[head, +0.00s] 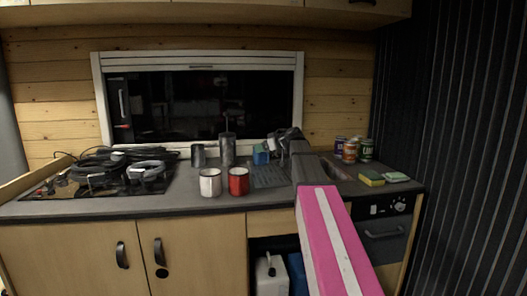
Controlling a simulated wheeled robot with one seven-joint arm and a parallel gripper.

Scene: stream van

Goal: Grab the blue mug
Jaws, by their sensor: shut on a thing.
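The blue mug (261,157) is at the back of the counter, in front of the window's lower right part. It is small in the head view, and its right side is partly covered by my gripper. My gripper (272,146) is at the mug's right side, at the end of my pink-and-white arm. It is shut on the mug. The exact contact of the fingers is too small and dark to make out, as is whether the mug touches the counter.
A white mug (210,182) and a red mug (238,181) stand near the counter's front edge. Two grey canisters (227,150) stand behind them. Coiled black cables (100,168) cover the left. Cans (350,151) and sponges (371,178) sit at right.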

